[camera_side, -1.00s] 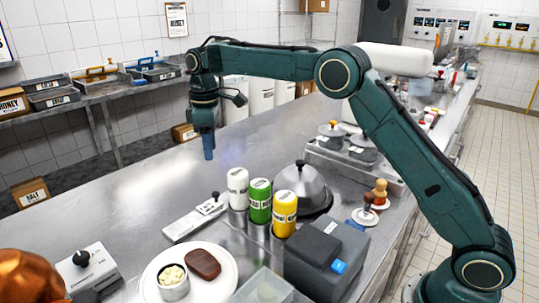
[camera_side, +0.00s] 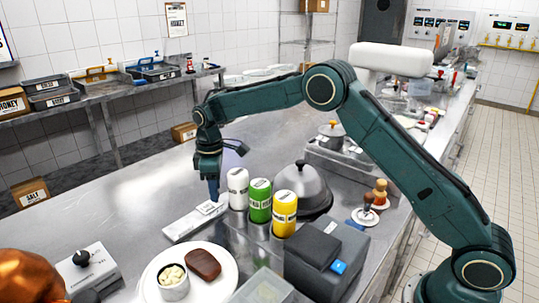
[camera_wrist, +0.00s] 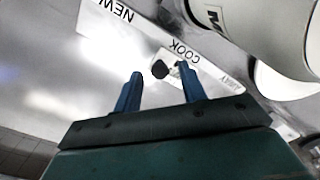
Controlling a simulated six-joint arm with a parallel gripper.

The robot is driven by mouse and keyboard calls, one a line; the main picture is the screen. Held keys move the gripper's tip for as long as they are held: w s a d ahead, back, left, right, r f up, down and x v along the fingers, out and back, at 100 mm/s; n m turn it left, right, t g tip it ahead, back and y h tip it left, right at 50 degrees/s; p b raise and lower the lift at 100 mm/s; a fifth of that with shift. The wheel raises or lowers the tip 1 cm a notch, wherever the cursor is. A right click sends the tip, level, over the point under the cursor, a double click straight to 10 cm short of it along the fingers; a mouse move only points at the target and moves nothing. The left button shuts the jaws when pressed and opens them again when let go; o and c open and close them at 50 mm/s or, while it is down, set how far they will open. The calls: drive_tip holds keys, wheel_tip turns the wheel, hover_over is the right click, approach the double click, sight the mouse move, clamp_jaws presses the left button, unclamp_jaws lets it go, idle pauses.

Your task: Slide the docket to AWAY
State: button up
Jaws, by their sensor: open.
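A white docket rail (camera_side: 180,228) lies on the steel counter, left of the bottles. In the wrist view the rail (camera_wrist: 148,32) carries the words NEW, COOK and AWAY from upper left to lower right. The docket's black knob (camera_wrist: 160,69) stands beside the COOK word, on the middle stretch. My gripper (camera_side: 213,198) is low over the rail's far end, pointing down. In the wrist view its blue fingers (camera_wrist: 159,73) are open, one on each side of the knob in the picture. I cannot tell whether they touch it. The knob is hidden in the side view.
White, green and yellow bottles (camera_side: 260,202) stand close to the right of my gripper. Behind them is a steel dome (camera_side: 305,185). A plate (camera_side: 222,258) with food and a grey knobbed box (camera_side: 90,272) lie in front. The counter to the left is clear.

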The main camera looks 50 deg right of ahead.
drive_tip(key=shift+f, duration=0.4)
clamp_jaws()
drive_tip(key=a, duration=1)
drive_tip(key=shift+a, duration=0.4)
drive_tip(key=shift+c, duration=1.1)
unclamp_jaws()
drive_tip(key=shift+a, duration=0.1)
drive_tip(key=shift+o, duration=1.1)
drive_tip(key=shift+r, duration=0.1)
